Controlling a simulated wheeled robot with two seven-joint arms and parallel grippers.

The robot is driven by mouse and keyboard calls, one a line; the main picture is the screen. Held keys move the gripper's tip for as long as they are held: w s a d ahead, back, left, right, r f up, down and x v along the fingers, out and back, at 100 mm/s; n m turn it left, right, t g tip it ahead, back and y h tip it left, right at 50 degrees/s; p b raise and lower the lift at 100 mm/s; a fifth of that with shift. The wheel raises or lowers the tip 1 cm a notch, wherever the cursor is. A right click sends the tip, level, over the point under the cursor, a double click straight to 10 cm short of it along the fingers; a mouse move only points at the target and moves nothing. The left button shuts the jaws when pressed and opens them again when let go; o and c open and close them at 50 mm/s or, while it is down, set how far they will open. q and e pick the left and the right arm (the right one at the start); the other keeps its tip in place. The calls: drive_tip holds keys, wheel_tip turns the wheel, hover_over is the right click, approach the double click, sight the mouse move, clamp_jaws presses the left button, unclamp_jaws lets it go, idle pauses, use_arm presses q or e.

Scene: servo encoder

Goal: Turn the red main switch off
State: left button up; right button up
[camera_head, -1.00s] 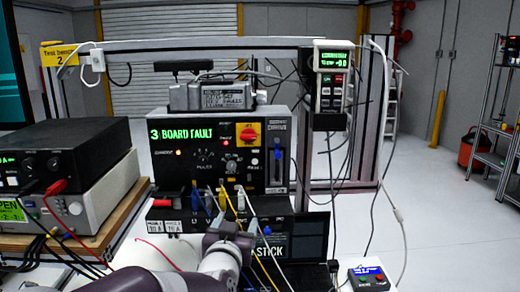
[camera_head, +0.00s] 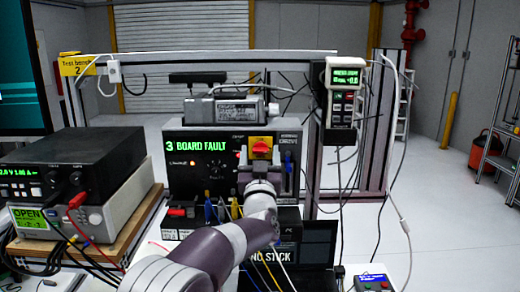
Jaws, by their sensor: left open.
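The red main switch (camera_head: 260,147) sits on a yellow plate at the upper right of the black servo drive panel (camera_head: 186,144). The panel shows "3 BOARD FAULT" in green. My left arm reaches up from the bottom, and my left gripper (camera_head: 260,162) is open right in front of the switch, its fingers at the plate's lower part. The wrist hides the lower switch area, so I cannot tell whether the fingers touch the knob. My right gripper is not in view.
A grey box (camera_head: 232,111) sits on top of the drive. A handheld pendant (camera_head: 344,92) hangs on the right post. Stacked instruments (camera_head: 75,165) with cables stand at left. Coloured cables hang below the panel. A small button box (camera_head: 371,281) is at lower right.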

use_arm(q)
drive_tip(key=shift+w+d, duration=0.1)
drive_tip(key=shift+w, duration=0.05)
drive_tip(key=c, duration=1.1)
drive_tip(key=shift+o, duration=0.2)
